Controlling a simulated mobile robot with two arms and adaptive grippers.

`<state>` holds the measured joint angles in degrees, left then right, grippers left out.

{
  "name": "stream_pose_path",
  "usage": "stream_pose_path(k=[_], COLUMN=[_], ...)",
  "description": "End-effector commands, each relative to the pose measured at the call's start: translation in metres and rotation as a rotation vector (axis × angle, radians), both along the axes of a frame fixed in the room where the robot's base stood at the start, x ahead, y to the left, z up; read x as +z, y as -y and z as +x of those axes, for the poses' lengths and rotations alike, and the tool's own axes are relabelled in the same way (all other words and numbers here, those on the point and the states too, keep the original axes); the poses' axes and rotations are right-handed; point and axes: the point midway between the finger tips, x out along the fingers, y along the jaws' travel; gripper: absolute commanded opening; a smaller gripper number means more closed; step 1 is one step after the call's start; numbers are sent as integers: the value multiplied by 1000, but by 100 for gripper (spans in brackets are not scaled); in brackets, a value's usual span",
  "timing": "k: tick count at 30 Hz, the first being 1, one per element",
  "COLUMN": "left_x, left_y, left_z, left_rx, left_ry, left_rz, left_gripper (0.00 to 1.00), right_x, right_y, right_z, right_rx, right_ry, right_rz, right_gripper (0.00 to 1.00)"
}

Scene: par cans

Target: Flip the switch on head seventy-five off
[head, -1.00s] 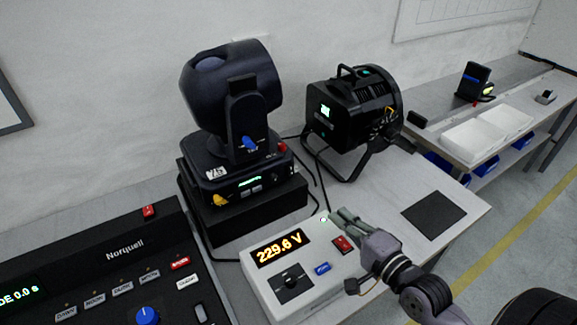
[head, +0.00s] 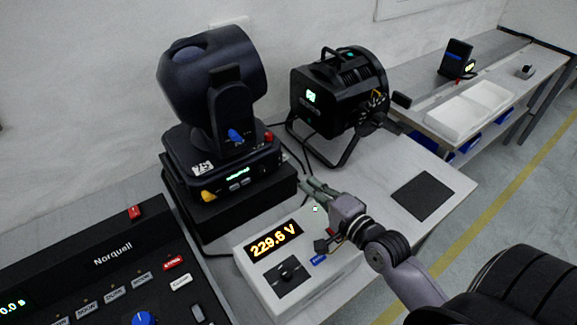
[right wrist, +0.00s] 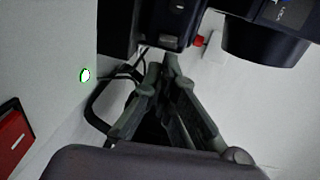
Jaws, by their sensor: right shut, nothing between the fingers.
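The moving head (head: 212,85) marked 75 stands on a black block at the left of the bench. Its base (head: 225,170) carries a lit green display, a yellow part and a blue knob at the yoke. A small red part (head: 268,136) sits at the base's right side; it shows in the right wrist view as a red piece (right wrist: 198,41) beyond the fingers. I cannot tell which way it is set. My right gripper (head: 306,185) is shut and empty, just right of the black block, above the white meter box. My left gripper is not in view.
The white meter box (head: 258,285) reads 229.6 V; my gripper partly covers its red switch. A black fixture (head: 338,95) on a stand is behind. A console (head: 95,260) lies front left. A dark mat (head: 421,195) and clear bench are right.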

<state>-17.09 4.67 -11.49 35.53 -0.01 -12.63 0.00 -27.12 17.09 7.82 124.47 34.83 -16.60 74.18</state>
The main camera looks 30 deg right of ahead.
Motion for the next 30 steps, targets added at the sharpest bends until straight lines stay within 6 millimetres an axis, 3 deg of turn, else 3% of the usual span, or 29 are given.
stream_pose_path(k=[9, 15, 30], left_x=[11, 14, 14], left_y=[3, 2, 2], left_z=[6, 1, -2], left_rx=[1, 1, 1], left_ry=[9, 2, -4], left_rz=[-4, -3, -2], left_gripper=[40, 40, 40], right_x=[-6, -11, -13], right_y=[-8, -12, -13], right_z=[60, 85, 93], right_rx=[0, 0, 0], right_ry=[2, 0, 1], right_rz=[-1, -1, -2], right_gripper=[0, 0, 0])
